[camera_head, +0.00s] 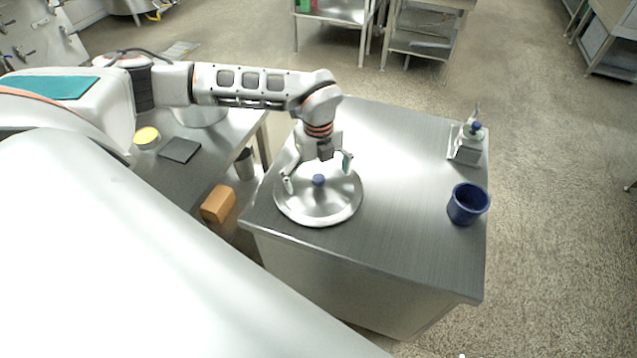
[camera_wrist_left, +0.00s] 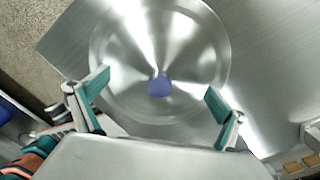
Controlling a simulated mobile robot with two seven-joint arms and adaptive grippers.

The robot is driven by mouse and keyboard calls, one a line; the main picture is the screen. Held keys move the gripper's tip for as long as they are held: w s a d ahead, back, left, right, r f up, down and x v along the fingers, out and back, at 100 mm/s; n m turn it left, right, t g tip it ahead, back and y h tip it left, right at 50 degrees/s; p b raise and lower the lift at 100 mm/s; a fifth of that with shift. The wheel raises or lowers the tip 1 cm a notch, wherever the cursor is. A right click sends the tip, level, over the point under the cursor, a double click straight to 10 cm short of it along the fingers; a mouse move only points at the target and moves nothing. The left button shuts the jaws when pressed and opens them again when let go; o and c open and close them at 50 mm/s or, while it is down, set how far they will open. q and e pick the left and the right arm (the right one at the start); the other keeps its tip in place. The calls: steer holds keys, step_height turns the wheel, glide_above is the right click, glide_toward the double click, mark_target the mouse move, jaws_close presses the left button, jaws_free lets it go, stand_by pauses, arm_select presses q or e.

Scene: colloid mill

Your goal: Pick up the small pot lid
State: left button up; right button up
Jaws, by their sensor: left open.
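The small pot lid (camera_head: 320,208) is a round, shiny steel disc with a blue knob (camera_head: 319,180) at its centre. It lies flat on the steel table near its left edge. In the left wrist view the lid (camera_wrist_left: 160,45) fills the upper middle, with the blue knob (camera_wrist_left: 159,85) between the fingers. My left gripper (camera_head: 318,174) is open above the lid, its fingertips on either side of the knob and apart from it. In the wrist view my left gripper (camera_wrist_left: 159,94) shows both teal-padded fingers spread. My right gripper is not in view.
On the table (camera_head: 400,170), a dark blue pot (camera_head: 467,205) stands at the right and a pump bottle in a metal holder (camera_head: 467,147) behind it. A second counter (camera_head: 215,142) at the left holds a yellow-topped container (camera_head: 146,138). An orange-brown block (camera_head: 218,204) lies lower between them.

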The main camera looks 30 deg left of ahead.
arm_select(q)
steer(key=c, duration=2)
steer(key=shift+s, duration=0.1)
jaws_close()
steer(key=shift+s, duration=0.1)
